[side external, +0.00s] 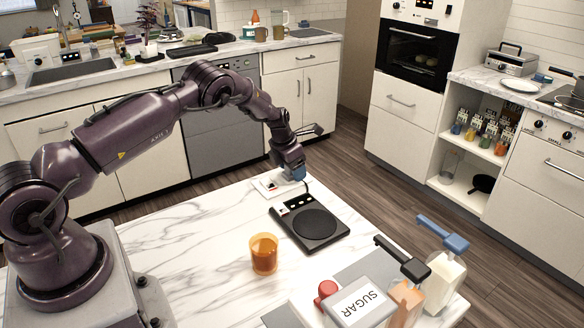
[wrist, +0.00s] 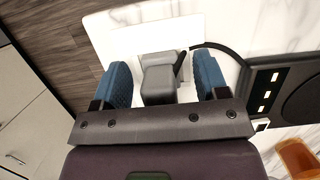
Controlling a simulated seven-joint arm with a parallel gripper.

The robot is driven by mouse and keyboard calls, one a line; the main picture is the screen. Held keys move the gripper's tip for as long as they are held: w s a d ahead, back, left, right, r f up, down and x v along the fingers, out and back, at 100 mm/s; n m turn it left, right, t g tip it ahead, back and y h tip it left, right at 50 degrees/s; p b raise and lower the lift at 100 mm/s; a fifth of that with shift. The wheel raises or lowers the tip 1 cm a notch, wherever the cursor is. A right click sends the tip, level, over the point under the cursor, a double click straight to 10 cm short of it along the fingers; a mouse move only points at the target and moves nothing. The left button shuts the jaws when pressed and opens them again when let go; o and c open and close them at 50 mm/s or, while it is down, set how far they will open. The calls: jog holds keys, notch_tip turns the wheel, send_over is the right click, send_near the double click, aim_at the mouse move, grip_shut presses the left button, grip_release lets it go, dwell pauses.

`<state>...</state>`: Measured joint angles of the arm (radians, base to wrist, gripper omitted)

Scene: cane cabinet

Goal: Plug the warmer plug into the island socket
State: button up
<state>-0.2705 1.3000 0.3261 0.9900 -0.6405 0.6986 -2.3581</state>
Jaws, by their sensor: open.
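The grey warmer plug (wrist: 158,80) sits between the two blue fingers of my gripper (wrist: 163,72) in the wrist view. The fingers are open, with a small gap on each side of the plug. A black cord runs from the plug to the black warmer (side external: 310,224). The white socket plate (side external: 267,186) lies on the marble island and shows behind the plug in the wrist view (wrist: 135,38). In the side view my gripper (side external: 294,174) is low at the plate's right side and hides the plug. I cannot tell whether the plug is seated in the socket.
An amber glass (side external: 264,254) stands on the island in front of the warmer. A sugar box (side external: 361,303), a red-topped item and jars with blue and black handles crowd the right front. The marble (side external: 180,230) left of the glass is clear.

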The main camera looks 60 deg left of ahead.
jog(key=v, duration=1.3)
